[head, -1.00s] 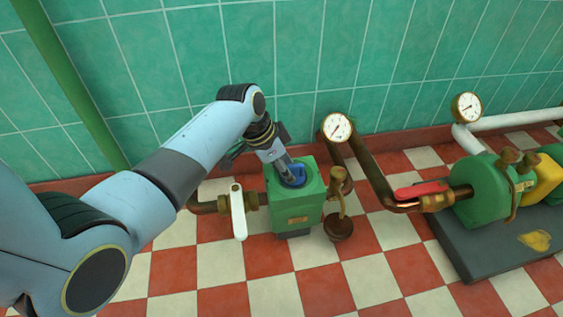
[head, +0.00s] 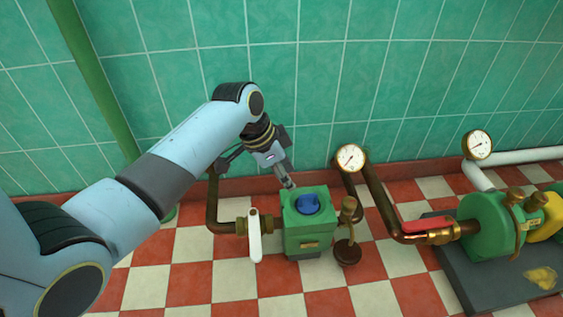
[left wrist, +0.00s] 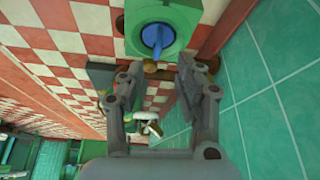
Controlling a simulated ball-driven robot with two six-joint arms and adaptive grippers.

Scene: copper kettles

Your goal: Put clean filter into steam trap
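The green steam trap (head: 307,232) stands on the floor by the wall, its top open. A blue filter (head: 308,204) sits in the round opening; in the left wrist view the filter (left wrist: 157,38) shows with a raised blue fin. My left gripper (head: 287,184) is just behind and left of the trap's top, apart from the filter. In the left wrist view my left gripper (left wrist: 157,70) has its fingers spread with nothing held between them. A brown round cover-like piece (head: 347,251) hangs beside the trap's right side. My right gripper is not in view.
A white-handled valve (head: 255,236) is left of the trap. A pressure gauge (head: 350,158) and copper pipe with a red-handled valve (head: 427,225) are to the right. A green pump (head: 490,226) stands on a dark base. The checkered floor in front is clear.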

